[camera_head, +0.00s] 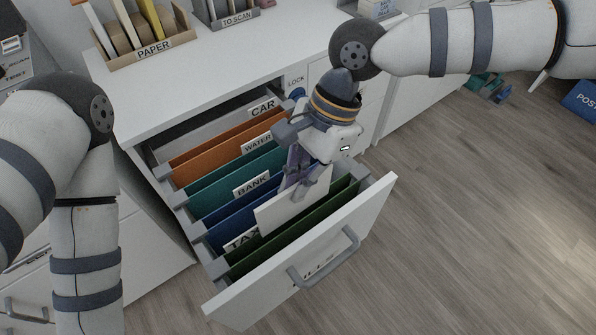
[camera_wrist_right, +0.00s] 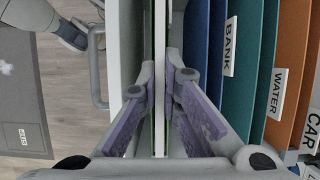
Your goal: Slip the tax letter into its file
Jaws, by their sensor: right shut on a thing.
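My right gripper (camera_head: 303,178) is shut on a white letter (camera_head: 290,205) above the front part of the open file drawer (camera_head: 345,222). The letter stands upright and close to the green TAX file (camera_head: 305,232); its lower edge is partly hidden, so I cannot tell how deep it is. The TAX label (camera_head: 243,240) is partly covered by the letter. In the right wrist view the letter (camera_wrist_right: 160,80) shows edge-on between the fingers of my right gripper (camera_wrist_right: 160,110). My left gripper is not in view; only my left arm shows.
Behind TAX are the blue BANK file (camera_head: 220,213), the teal WATER file (camera_head: 215,186) and the orange CAR file (camera_head: 210,150). The drawer handle (camera_head: 325,262) faces the floor. A PAPER tray (camera_head: 150,50) and a TO SCAN holder (camera_head: 232,18) stand on the desk top.

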